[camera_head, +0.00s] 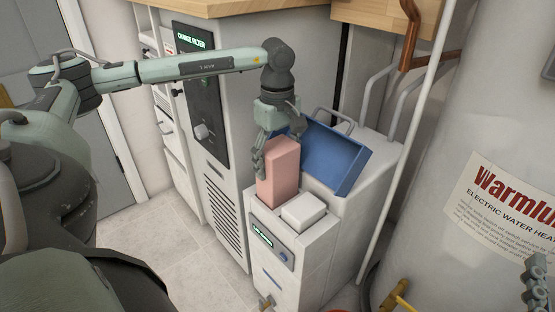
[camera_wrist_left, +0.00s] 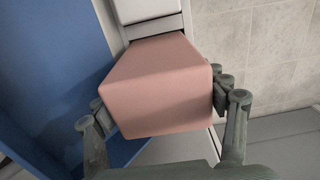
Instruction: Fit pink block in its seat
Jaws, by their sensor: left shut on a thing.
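The pink block (camera_head: 279,172) stands upright at the top of a white machine (camera_head: 290,247), over its left part. Its lower end is at or just inside the opening there; I cannot tell how deep. A white block (camera_head: 304,211) sits beside it on the right. My left gripper (camera_head: 267,150) is shut on the pink block from above. In the left wrist view the pink block (camera_wrist_left: 160,88) lies between the two fingers (camera_wrist_left: 163,106), with a dark slot (camera_wrist_left: 158,27) showing past it. My right gripper (camera_head: 537,285) shows only in part at the lower right edge.
An open blue lid (camera_head: 335,157) stands tilted just behind the block; it also shows at the left of the wrist view (camera_wrist_left: 45,75). A tall grey cabinet (camera_head: 215,130) is at left. A white pipe (camera_head: 395,140) and a water heater (camera_head: 470,130) are at right.

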